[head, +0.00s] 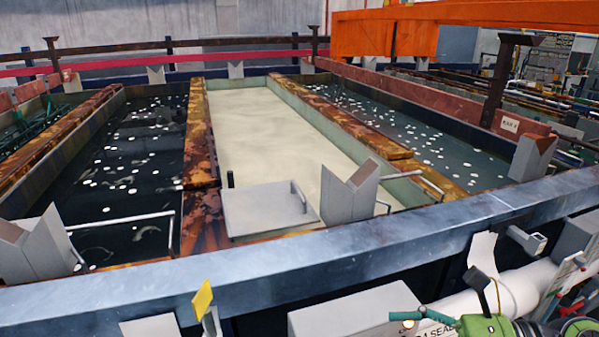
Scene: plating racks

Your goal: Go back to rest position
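Neither of my grippers shows in the head view, and no arm of mine can be made out. The view looks over plating tanks. A pale, cream-filled tank (275,130) lies in the middle. A dark tank (130,160) with white spots on its surface lies to its left, and another dark tank (400,130) lies to its right. A flat grey lid (262,208) with a handle sits at the near end of the middle tank.
A blue-grey beam (300,255) crosses in front of the tanks. V-shaped grey supports (350,190) stand along it. Green pump-like equipment (485,327) and a white pipe (515,285) are at the lower right. An orange beam (460,15) spans the upper right.

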